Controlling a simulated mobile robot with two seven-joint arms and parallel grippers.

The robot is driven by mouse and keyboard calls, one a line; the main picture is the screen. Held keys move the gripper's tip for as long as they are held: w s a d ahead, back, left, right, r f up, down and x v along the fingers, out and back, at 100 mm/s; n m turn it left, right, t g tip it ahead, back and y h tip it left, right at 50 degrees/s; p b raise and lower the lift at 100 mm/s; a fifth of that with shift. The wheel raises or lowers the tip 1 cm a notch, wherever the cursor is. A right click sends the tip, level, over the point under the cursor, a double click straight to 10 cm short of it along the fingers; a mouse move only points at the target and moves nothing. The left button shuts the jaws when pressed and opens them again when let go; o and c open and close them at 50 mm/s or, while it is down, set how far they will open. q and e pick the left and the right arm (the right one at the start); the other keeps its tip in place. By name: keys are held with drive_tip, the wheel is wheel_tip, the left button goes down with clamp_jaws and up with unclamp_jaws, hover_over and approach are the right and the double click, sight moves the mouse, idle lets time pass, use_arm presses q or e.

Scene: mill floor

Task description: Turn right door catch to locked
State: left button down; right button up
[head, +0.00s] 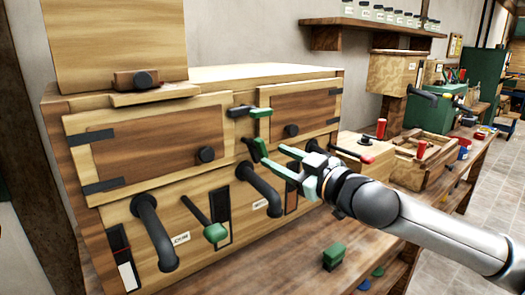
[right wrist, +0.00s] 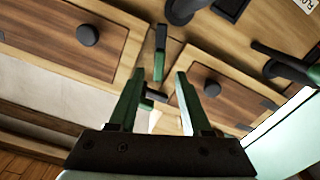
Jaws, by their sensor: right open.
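The wooden cabinet has a left door (head: 160,145) and a right door (head: 289,112), each with a round black knob. On the strip between them is an upper catch (head: 243,111), dark with a green end, lying roughly level. Just below is another dark and green catch piece (head: 258,146), partly crowded by my fingers. I cannot tell which belongs to the right door. My right gripper (head: 273,155) is open, its green fingers pointing at this strip. In the right wrist view a green and dark catch (right wrist: 160,50) shows beyond the gap between my fingertips (right wrist: 157,78). Contact cannot be told.
Black curved handles (head: 152,230) and a green-knobbed lever (head: 214,232) stick out from the cabinet's lower front. A green block (head: 334,252) lies on the bench ahead. Wooden boxes (head: 428,150) and tools fill the bench to the right.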

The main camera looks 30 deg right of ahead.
sight(265, 151)
drive_tip(key=shift+w+r, duration=0.1)
drive_tip(key=shift+w, duration=0.5)
drive_tip(key=shift+w+d+p, duration=0.1)
drive_tip(key=shift+w+p, duration=0.5)
drive_tip(key=shift+w, duration=0.1)
drive_tip(key=shift+w+p, duration=0.3)
drive_tip(key=shift+w, duration=0.15)
drive_tip(key=shift+w+p, duration=0.35)
drive_tip(key=shift+w, duration=0.3)
drive_tip(key=shift+w+a, duration=0.25)
drive_tip(key=shift+w, duration=0.2)
use_arm(q)
drive_tip(key=shift+a+r, duration=0.85)
drive_tip(key=shift+r, duration=0.05)
use_arm(e)
drive_tip(key=shift+w, duration=0.2)
use_arm(q)
drive_tip(key=shift+s+d, duration=0.1)
drive_tip(key=shift+d, duration=0.1)
use_arm(e)
clamp_jaws()
